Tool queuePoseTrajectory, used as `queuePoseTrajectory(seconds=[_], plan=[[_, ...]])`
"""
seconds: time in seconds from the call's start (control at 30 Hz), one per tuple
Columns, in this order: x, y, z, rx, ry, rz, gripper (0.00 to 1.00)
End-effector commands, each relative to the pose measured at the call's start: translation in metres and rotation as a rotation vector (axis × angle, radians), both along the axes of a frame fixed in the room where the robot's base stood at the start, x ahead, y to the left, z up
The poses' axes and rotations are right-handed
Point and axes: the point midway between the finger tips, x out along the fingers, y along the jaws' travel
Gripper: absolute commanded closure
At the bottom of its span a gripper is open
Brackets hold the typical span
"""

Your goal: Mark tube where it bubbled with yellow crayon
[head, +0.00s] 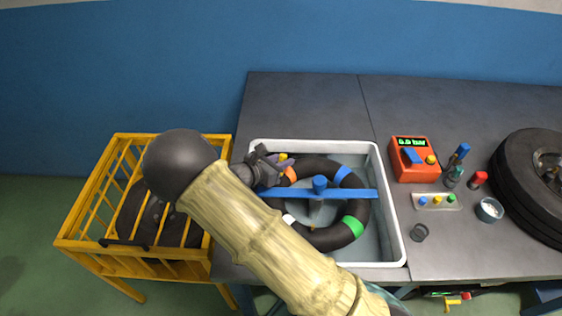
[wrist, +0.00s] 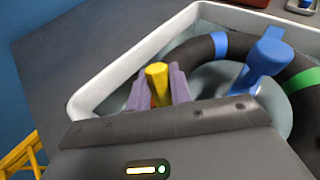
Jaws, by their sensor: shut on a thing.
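A black tube (head: 318,238) lies in a white basin of water, with orange, blue, green and white bands around it. A blue bar (head: 352,194) with a knob crosses over it; the knob also shows in the wrist view (wrist: 268,56). My gripper (head: 278,164) is above the basin's left part, near the orange band (head: 290,174). Its purple fingers are shut on the yellow crayon (wrist: 157,80), which stands up between them. The crayon's lower end is hidden, so I cannot tell whether it touches the tube.
The basin (head: 392,215) stands on a grey bench. Right of it are an orange gauge box (head: 414,160), a small tray of coloured pieces (head: 452,206), a grey cup (head: 489,210) and a tyre (head: 530,180). A yellow cage (head: 95,205) stands left of the bench.

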Motion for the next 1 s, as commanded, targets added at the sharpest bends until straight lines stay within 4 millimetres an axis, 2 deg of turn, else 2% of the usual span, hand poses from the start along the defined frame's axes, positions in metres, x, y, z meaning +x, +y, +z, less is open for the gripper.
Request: queuePoseTrajectory(seconds=[0.5, 1.0], plan=[[0.013, -0.009, -0.002, -0.001, 0.001, -0.001, 1.00], [0.008, -0.005, -0.001, -0.001, 0.003, 0.001, 1.00]])
